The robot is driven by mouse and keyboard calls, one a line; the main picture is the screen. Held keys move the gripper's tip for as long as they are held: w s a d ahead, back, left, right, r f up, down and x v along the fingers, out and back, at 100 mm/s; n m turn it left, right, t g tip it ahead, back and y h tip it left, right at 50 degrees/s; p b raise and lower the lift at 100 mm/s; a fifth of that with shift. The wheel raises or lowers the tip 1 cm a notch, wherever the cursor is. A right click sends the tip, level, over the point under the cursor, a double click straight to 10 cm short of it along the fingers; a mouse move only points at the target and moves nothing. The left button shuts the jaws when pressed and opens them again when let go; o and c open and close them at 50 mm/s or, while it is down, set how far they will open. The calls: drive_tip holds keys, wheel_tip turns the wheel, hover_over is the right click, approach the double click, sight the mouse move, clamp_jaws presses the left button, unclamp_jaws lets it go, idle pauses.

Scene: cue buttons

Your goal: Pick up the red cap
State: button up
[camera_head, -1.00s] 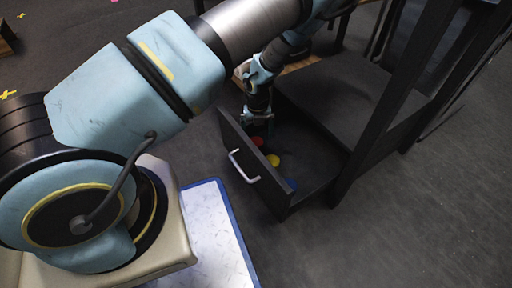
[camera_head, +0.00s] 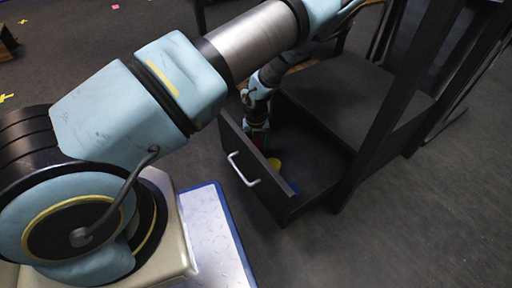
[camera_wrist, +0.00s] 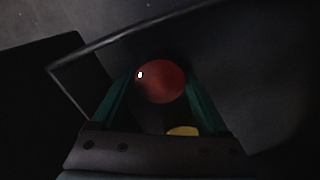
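The red cap (camera_wrist: 160,82) lies in the open dark drawer and shows between my fingers in the wrist view. In the head view it is mostly hidden behind my gripper (camera_head: 259,138), with only a trace of red near the fingertips. My gripper (camera_wrist: 158,88) is lowered into the drawer, one teal finger on each side of the cap. The fingers look apart; whether they touch the cap I cannot tell.
A yellow cap (camera_head: 274,163) lies beside the red one, and it shows partly in the wrist view (camera_wrist: 182,131). A blue cap (camera_head: 293,187) lies nearer the front corner. The drawer front (camera_head: 246,170) with its white handle (camera_head: 243,169) stands close by my gripper.

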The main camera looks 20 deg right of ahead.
drive_tip(key=c, duration=0.9)
drive_tip(key=shift+c, duration=0.2)
